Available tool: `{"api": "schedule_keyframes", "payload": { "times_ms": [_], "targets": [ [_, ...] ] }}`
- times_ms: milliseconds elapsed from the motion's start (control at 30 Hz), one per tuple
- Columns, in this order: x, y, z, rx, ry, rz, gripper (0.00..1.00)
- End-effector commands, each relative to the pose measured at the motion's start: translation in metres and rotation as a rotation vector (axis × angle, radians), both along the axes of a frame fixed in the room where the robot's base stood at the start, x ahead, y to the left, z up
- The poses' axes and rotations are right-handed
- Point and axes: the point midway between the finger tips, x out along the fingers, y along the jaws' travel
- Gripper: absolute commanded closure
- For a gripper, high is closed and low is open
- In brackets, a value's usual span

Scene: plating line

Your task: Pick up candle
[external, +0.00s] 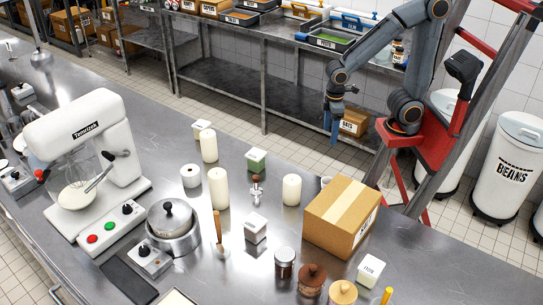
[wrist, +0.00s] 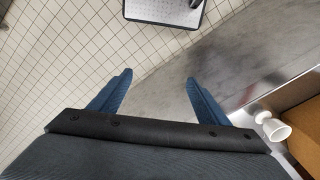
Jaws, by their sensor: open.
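Three white pillar candles stand upright on the steel counter in the external view: a back one (external: 208,146), a taller middle one (external: 218,188) and a right one (external: 291,190). My gripper (external: 335,128) hangs beyond the counter's far edge, above the tiled floor, to the right of the candles and behind the cardboard box. In the wrist view my gripper's blue fingers (wrist: 152,92) are spread apart with nothing between them. No candle shows in the wrist view.
A cardboard box (external: 343,217) stands on the counter near the right candle. A white roll (external: 190,176), a green-and-white container (external: 256,159), a stamp-like tool (external: 256,190) and a small white box (external: 256,228) stand among the candles. A mixer (external: 85,150) stands left.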

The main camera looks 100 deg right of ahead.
Motion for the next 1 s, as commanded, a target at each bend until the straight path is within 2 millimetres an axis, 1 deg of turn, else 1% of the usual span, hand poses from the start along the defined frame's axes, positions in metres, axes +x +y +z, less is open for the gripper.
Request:
{"api": "schedule_keyframes", "payload": {
  "times_ms": [33, 200, 467, 567, 767, 967, 1000],
  "targets": [
    [0.001, 0.000, 0.013, 0.000, -0.007, 0.000, 0.30],
    [0.001, 0.000, 0.051, 0.000, -0.006, 0.000, 0.30],
    [0.000, 0.000, 0.101, 0.000, -0.003, 0.000, 0.30],
    [0.010, 0.001, 0.095, -0.012, -0.032, 0.011, 0.30],
    [0.036, 0.003, 0.086, -0.039, -0.120, 0.035, 0.30],
    [0.072, 0.011, 0.076, -0.064, -0.243, 0.079, 0.30],
    [0.080, 0.014, 0.074, -0.068, -0.273, 0.090, 0.30]
  ]
}}
